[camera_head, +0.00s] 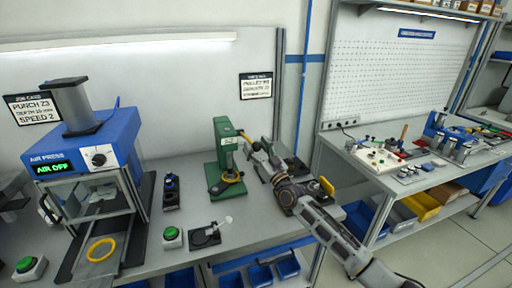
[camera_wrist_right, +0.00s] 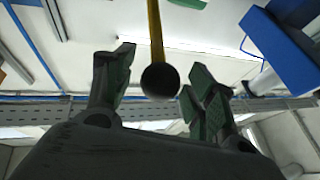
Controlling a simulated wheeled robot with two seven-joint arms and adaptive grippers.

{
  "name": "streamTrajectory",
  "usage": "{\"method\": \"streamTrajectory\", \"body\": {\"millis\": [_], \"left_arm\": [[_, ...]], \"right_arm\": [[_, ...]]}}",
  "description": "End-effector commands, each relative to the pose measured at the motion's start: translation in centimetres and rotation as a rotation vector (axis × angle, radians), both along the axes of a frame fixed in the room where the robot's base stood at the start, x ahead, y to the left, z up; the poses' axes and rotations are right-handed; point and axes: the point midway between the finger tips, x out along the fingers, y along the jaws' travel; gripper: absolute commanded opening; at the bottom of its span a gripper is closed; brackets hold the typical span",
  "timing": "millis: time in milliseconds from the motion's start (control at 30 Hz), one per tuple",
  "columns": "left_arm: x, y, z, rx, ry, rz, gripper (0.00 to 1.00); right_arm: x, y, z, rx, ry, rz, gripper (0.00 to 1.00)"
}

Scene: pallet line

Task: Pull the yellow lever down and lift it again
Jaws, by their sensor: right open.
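The yellow lever (camera_wrist_right: 155,32) shows in the right wrist view as a thin yellow rod ending in a round black knob (camera_wrist_right: 160,80). It comes from the green press (camera_head: 223,140), which stands on the bench in the head view. There the lever is small and mostly hidden by my gripper. My right gripper (camera_head: 256,148) is beside the press's upper right side. In the right wrist view its green-padded fingers (camera_wrist_right: 160,88) are open, with the knob in the gap between them. I see no contact; how deep the knob sits is unclear. My left gripper is out of view.
A blue air press (camera_head: 100,148) with a lit AIR OFF display stands left. A green push button (camera_head: 171,234) and a small black fixture (camera_head: 205,236) with a pale lever are in front of the green press. Another workbench (camera_head: 345,150) stands right.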

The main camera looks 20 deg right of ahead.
Motion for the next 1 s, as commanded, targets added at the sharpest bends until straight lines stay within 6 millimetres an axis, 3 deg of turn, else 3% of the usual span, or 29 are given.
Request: {"method": "streamTrajectory", "body": {"millis": [433, 867, 1000], "left_arm": [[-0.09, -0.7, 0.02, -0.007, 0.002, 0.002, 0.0], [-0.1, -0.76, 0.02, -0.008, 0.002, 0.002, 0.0], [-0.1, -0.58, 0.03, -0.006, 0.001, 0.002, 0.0]], "right_arm": [[0.36, 0.14, 0.14, 0.0, 0.0, 0.0, 0.56], [0.35, 0.12, 0.13, 0.0, 0.0, 0.0, 0.02], [0.35, 0.12, 0.13, 0.0, 0.001, 0.0, 0.0]]}}
